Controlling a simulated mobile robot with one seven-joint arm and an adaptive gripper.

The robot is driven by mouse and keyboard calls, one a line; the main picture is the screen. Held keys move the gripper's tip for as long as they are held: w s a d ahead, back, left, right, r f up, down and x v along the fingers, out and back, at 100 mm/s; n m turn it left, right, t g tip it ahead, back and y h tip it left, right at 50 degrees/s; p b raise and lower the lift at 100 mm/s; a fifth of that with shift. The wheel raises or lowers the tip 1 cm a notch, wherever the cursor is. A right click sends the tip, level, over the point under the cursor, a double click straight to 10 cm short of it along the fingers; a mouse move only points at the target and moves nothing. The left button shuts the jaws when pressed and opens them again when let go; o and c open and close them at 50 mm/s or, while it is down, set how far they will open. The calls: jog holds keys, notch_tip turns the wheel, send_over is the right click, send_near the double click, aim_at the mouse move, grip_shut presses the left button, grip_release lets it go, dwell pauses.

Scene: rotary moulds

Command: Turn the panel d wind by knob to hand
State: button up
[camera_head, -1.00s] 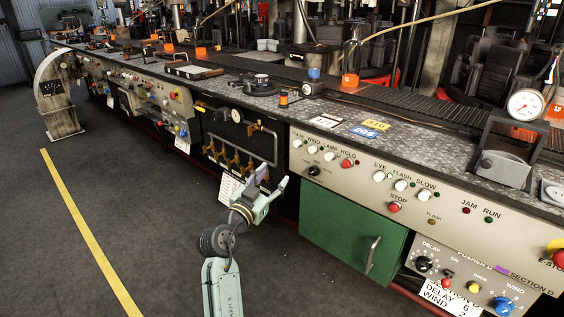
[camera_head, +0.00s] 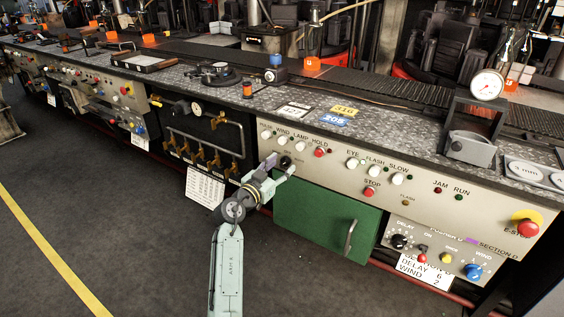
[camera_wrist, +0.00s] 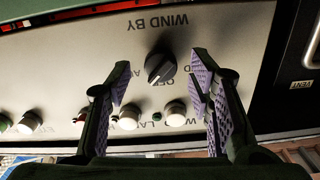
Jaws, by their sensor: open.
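The black wind by knob (camera_head: 285,163) sits on the cream front panel, above the green drawer's left end. In the wrist view the knob (camera_wrist: 160,68) shows upside down under the printed "WIND BY", with "OFF" beside it and part-hidden words at either side. A pale pointer line crosses its face; which label it points to I cannot tell for sure. My gripper (camera_head: 280,167) is open in front of the knob. In the wrist view its purple-padded fingers (camera_wrist: 160,72) stand on either side of the knob, with no clear contact.
White push buttons (camera_wrist: 175,114) and a red button (camera_head: 319,152) lie close to the knob. The green drawer (camera_head: 318,214) with its handle is just below. Brass valves and pipes (camera_head: 212,165) are left of the panel. A lower panel (camera_head: 428,240) holds a blue knob. Floor in front is clear.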

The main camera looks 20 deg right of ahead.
jog(key=shift+w+d, duration=0.5)
jog(key=shift+d, duration=0.05)
jog(key=shift+c, duration=0.5)
grip_shut()
